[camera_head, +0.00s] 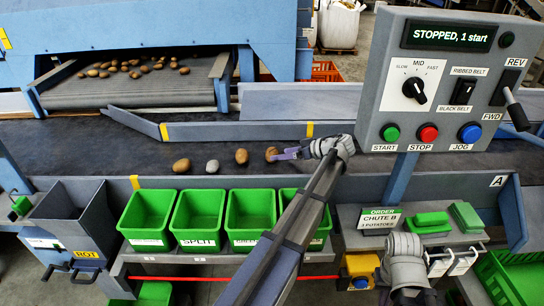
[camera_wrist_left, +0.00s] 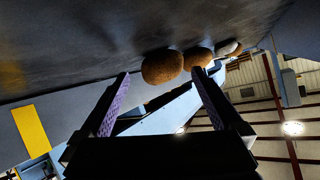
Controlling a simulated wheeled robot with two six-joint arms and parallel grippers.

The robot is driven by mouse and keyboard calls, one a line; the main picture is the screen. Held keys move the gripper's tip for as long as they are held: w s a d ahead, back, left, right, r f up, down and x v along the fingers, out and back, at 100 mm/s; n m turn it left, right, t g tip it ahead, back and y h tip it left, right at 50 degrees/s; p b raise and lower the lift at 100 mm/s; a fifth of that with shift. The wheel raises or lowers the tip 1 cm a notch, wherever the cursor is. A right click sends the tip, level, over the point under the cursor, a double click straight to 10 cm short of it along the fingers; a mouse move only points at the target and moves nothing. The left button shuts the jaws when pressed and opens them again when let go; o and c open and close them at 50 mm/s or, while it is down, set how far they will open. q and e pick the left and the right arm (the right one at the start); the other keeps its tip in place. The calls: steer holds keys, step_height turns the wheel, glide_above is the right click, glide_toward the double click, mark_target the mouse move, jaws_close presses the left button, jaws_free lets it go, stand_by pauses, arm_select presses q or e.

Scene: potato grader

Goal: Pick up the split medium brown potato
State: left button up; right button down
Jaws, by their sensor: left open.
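Several potatoes lie in a row on the dark belt in the head view: a brown one (camera_head: 181,165), a grey one (camera_head: 212,166), another brown one (camera_head: 242,156) and a reddish-brown one (camera_head: 272,154) nearest my left gripper (camera_head: 284,154). I cannot make out a split on any of them. My left gripper is open and empty, just right of the reddish-brown potato. In the left wrist view its fingers (camera_wrist_left: 160,85) point towards a brown potato (camera_wrist_left: 162,66), with other potatoes (camera_wrist_left: 198,58) behind. My right wrist (camera_head: 405,265) shows at lower right; its fingers are not clear.
Green bins (camera_head: 198,241) stand along the front of the belt, one marked SPLIT; my left arm partly covers the rightmost. A grey hopper marked ROT (camera_head: 72,222) is at left. The control panel (camera_head: 443,85) reads STOPPED. A low guide (camera_head: 235,131) lies behind the potatoes.

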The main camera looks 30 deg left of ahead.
mark_target(277, 153)
arm_select(q)
steer(key=x, duration=0.2)
steer(key=b+x, duration=0.1)
steer(key=shift+a+r, duration=0.1)
steer(key=shift+a, duration=0.35)
steer(key=shift+c, duration=0.2)
steer(key=c, duration=1.3)
steer(key=shift+r, duration=0.1)
step_height(277, 153, up, 10)
steer(key=p, duration=1)
